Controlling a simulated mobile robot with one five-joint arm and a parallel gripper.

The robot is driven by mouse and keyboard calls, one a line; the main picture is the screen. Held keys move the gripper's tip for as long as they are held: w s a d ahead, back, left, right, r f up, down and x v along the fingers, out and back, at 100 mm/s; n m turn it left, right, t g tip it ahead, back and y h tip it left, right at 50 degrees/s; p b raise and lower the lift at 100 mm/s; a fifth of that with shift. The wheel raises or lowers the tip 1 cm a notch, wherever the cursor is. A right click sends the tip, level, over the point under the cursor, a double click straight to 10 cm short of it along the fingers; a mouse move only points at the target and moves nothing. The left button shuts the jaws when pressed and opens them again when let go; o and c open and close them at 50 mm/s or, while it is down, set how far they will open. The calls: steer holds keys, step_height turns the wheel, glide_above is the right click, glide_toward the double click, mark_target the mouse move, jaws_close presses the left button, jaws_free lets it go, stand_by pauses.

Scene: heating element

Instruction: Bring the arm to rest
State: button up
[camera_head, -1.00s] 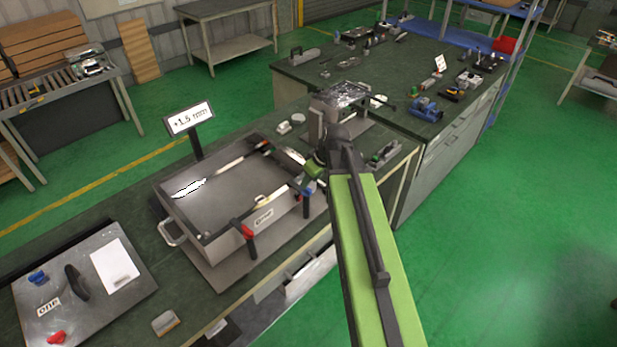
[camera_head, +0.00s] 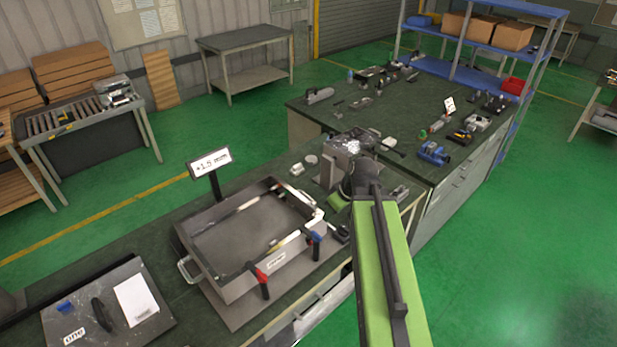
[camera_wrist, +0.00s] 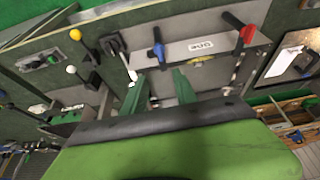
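My green arm (camera_head: 385,270) with its black strip reaches forward from the bottom of the head view, toward the workbench. Its black far joint stands near the right end of the metal tray (camera_head: 222,287), and my gripper is mostly hidden there. In the wrist view, my gripper's two green fingers (camera_wrist: 160,88) are apart, with nothing visible between them. They point toward the tray, whose grey wall carries an upside-down label. The blue-handled clamp (camera_wrist: 157,52) is just beyond the fingers, and the red-handled clamp (camera_wrist: 240,32) is at upper right. I cannot tell whether the fingers touch anything.
A sign (camera_head: 210,163) on a post stands behind the tray. A metal plate (camera_head: 60,335) with a white sheet lies at front left. A grey machine (camera_head: 335,165) stands beyond my arm, and a second bench (camera_head: 415,110) holds several tools. The green floor at right is clear.

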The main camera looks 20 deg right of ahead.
steer(key=a+f+n+g+b, duration=0.1)
steer(key=a+f+n+b, duration=0.1)
steer(key=a+f+b, duration=1.35)
steer(key=s+f+m+g+h+b, duration=0.1)
steer(key=s+f+m+g+b, duration=0.2)
steer(key=s+f+m+b, duration=0.2)
step_height(320, 180, down, 2)
steer(key=shift+s+a+m+h, duration=0.15)
steer(key=shift+s+m+h, duration=0.35)
steer(key=shift+m, duration=0.4)
steer(key=shift+s, duration=0.15)
